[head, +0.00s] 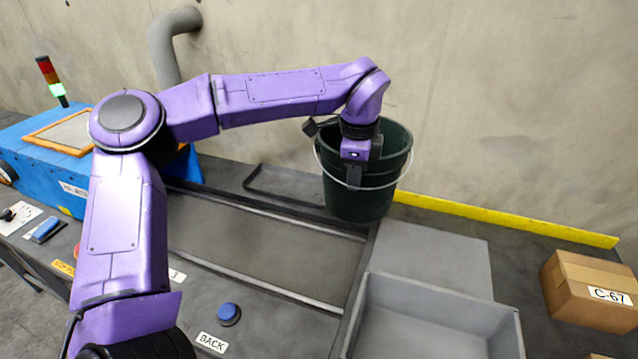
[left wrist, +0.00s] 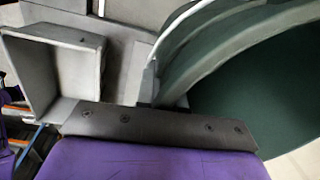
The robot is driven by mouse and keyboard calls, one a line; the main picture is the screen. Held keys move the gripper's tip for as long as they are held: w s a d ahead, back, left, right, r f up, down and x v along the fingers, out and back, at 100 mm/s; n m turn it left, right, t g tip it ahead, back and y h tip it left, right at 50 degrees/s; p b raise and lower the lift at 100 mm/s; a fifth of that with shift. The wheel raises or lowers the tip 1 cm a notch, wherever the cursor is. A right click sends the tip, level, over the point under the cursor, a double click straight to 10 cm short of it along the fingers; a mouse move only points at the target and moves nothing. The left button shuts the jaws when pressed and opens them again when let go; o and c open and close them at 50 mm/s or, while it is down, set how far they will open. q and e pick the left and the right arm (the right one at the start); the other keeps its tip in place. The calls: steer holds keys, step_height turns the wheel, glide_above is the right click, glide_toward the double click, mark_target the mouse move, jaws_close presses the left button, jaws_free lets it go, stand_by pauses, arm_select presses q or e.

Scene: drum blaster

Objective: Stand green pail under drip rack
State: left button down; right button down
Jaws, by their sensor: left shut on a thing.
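The dark green pail (head: 382,196) is upright near the far side of the bench, beside the grey flat panel. Its thin pale wire handle loops across its front. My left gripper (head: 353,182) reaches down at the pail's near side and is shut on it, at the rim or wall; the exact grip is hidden. I cannot tell whether the pail's base touches the surface below. In the left wrist view the pail's dark inside and curved rim (left wrist: 245,85) fill the right side. A low dark frame (head: 262,196) lies just left of the pail; I cannot tell whether it is the drip rack. My right gripper is not in view.
A grey open bin (head: 430,325) stands in front and right of the pail. A flat grey panel (head: 432,258) lies behind it. A cardboard box (head: 585,285) is at far right. A yellow strip (head: 510,221) runs along the wall. A blue machine (head: 45,165) stands at left.

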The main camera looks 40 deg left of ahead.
arm_select(q)
steer(key=w+a+f+p, duration=0.1)
steer(key=w+f+p, duration=0.1)
steer(key=w+f, duration=0.1)
steer(key=w+a+f+p, duration=0.2)
steer(key=w+f, duration=0.1)
steer(key=w, duration=0.1)
steer(key=w+a+f+p, duration=0.2)
steer(key=w, duration=0.2)
steer(key=shift+a+f, duration=0.1)
steer(key=shift+f, duration=0.3)
step_height(320, 180, down, 3)
steer(key=shift+w+r+p, duration=0.1)
steer(key=shift+p, duration=0.5)
steer(key=shift+f, duration=0.3)
steer(key=shift+f+b, duration=0.2)
steer(key=shift+b, duration=0.15)
steer(key=c, duration=1.3)
jaws_free()
steer(key=shift+o, duration=0.2)
steer(key=shift+r, duration=0.1)
